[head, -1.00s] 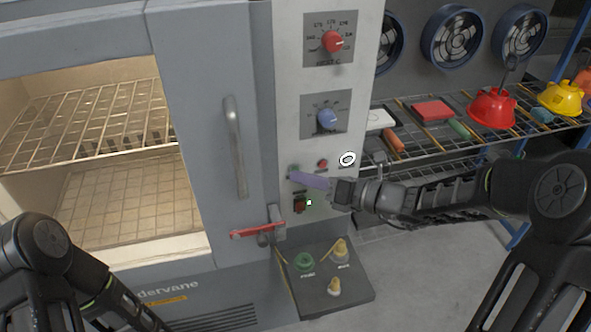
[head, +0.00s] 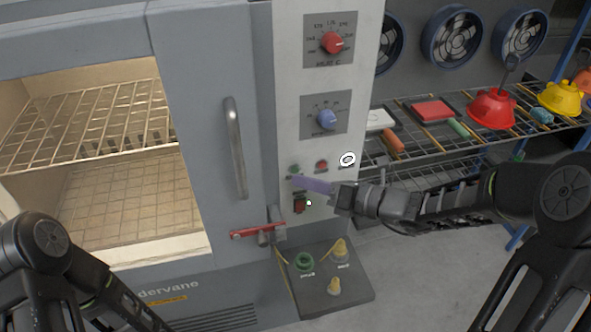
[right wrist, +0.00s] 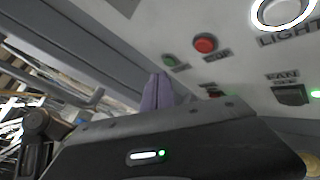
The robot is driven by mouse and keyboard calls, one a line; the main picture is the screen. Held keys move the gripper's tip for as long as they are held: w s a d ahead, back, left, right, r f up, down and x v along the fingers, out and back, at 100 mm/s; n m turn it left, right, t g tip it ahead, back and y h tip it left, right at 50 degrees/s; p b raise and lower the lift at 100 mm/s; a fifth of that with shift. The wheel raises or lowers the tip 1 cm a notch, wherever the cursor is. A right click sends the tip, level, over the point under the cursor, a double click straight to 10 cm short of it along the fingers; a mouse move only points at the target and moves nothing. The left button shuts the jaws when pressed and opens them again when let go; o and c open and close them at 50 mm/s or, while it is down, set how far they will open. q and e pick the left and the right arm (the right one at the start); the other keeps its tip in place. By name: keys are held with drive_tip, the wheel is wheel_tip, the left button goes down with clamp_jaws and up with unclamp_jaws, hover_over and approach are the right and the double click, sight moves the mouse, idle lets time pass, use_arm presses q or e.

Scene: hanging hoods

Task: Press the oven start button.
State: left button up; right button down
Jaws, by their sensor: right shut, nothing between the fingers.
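The oven's green button (head: 294,168) sits on the pale control panel, left of the red button (head: 321,164). The green button also shows in the right wrist view (right wrist: 169,60), partly lit by nothing I can make out. My right gripper (head: 294,181) is shut and empty, with lavender fingers pointing left across the panel. Its tips are just below the green button in the head view. The fingers also show in the right wrist view (right wrist: 158,90), close to that button; I cannot tell whether they touch the panel. My left gripper is out of view.
A white-ringed light button (head: 348,159) is right of the red one. A red switch (head: 299,205) and small indicator (head: 309,203) lie below the fingers. A red-handled latch (head: 258,232) juts out lower left. A wire shelf (head: 450,145) holding hoods stands right.

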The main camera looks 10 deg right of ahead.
drive_tip(key=shift+s, duration=0.15)
drive_tip(key=s+p, duration=0.1)
drive_tip(key=s, duration=0.3)
drive_tip(key=shift+s+d, duration=0.15)
drive_tip(key=shift+s, duration=0.2)
idle(0.8)
drive_tip(key=s+a+f+n+g+h, duration=0.2)
drive_tip(key=s+f+n+g, duration=0.1)
drive_tip(key=s+f+n, duration=0.4)
drive_tip(key=s+a+f+n+g+h, duration=0.2)
drive_tip(key=s+f+n, duration=0.5)
drive_tip(key=f+n, duration=0.7)
drive_tip(key=s+a+f+n+g+h, duration=0.3)
drive_tip(key=s+f+n, duration=0.4)
drive_tip(key=f, duration=0.8)
drive_tip(key=n+g+h, duration=0.1)
drive_tip(key=n+g, duration=0.1)
drive_tip(key=n, duration=0.1)
drive_tip(key=shift+s+f+n, duration=0.25)
drive_tip(key=shift+s+n, duration=0.15)
